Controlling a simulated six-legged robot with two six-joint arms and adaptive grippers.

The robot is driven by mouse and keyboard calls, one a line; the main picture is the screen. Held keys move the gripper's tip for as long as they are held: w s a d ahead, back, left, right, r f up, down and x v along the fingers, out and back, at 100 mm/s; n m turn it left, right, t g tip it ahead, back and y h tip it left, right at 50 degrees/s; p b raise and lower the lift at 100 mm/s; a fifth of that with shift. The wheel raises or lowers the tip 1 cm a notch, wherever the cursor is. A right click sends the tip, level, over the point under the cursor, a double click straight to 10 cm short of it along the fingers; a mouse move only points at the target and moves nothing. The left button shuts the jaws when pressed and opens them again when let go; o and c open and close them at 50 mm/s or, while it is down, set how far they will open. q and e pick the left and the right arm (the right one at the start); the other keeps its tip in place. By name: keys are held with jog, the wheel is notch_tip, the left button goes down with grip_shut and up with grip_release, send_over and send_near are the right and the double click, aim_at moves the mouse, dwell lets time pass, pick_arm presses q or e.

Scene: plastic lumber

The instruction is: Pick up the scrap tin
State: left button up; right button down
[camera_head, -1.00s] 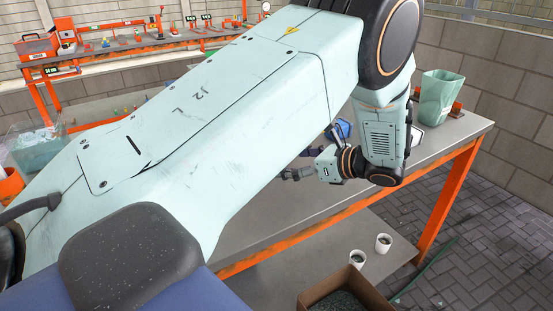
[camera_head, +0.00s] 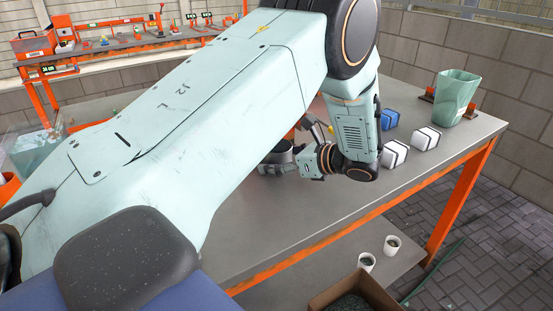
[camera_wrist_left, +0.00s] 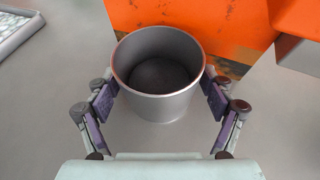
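The scrap tin is a round grey metal can with an open top and a dark inside. In the left wrist view the tin (camera_wrist_left: 160,107) stands upright on the grey surface, in the middle of the picture. My left gripper (camera_wrist_left: 161,92) is open, with one finger on each side of the tin. Narrow gaps seem to show beside its lower wall; contact near the rim is unclear. In the head view the tin (camera_head: 283,148) is partly hidden behind my left arm and gripper (camera_head: 277,168). My right gripper is not in view.
An orange object (camera_wrist_left: 190,25) stands close behind the tin. White boxes (camera_head: 395,154) and a blue box (camera_head: 389,119) lie right of my arm. A pale green bin (camera_head: 456,96) stands at the table's right end. The front tabletop (camera_head: 290,215) is clear.

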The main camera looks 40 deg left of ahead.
pick_arm(q)
jog(key=shift+s+d+r, duration=0.15)
jog(key=shift+d+r, duration=0.05)
jog(key=shift+c, duration=1.4)
jog(key=shift+a+f, duration=0.25)
jog(key=shift+a, duration=0.05)
jog(key=c, duration=0.5)
jog(key=shift+d+r, duration=0.15)
jog(key=shift+c, duration=1.4)
